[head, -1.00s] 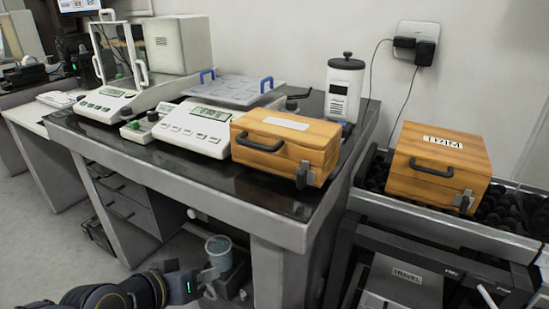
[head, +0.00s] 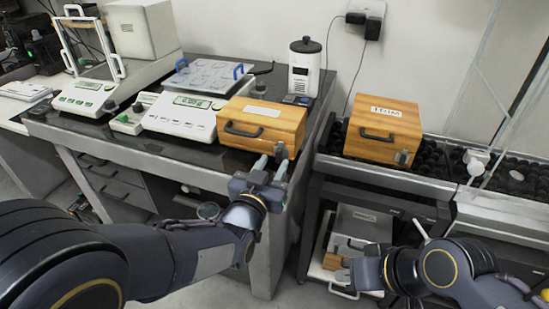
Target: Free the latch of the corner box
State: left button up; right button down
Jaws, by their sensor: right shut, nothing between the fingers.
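The corner box (head: 262,128) is a wooden case with a dark handle and a pale label, at the near right corner of the dark weighing table. Its latch (head: 281,151) is a grey metal piece low on the front, near the right edge. My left gripper (head: 272,163) is just in front of and below this latch, with its two fingers apart and nothing seen between them. I cannot tell whether a finger touches the latch. My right gripper (head: 343,275) is low at the right, shut and empty, in front of the lower shelf.
A second wooden box (head: 383,132) with a label and latch stands on the black roller conveyor (head: 440,168). Balances (head: 180,116) stand left of the corner box, and a white canister (head: 304,70) behind it. A grey case (head: 364,225) lies on the lower shelf.

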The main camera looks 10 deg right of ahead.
aim_at(279, 155)
pick_arm(q)
jog(key=shift+x, duration=1.4)
grip_shut()
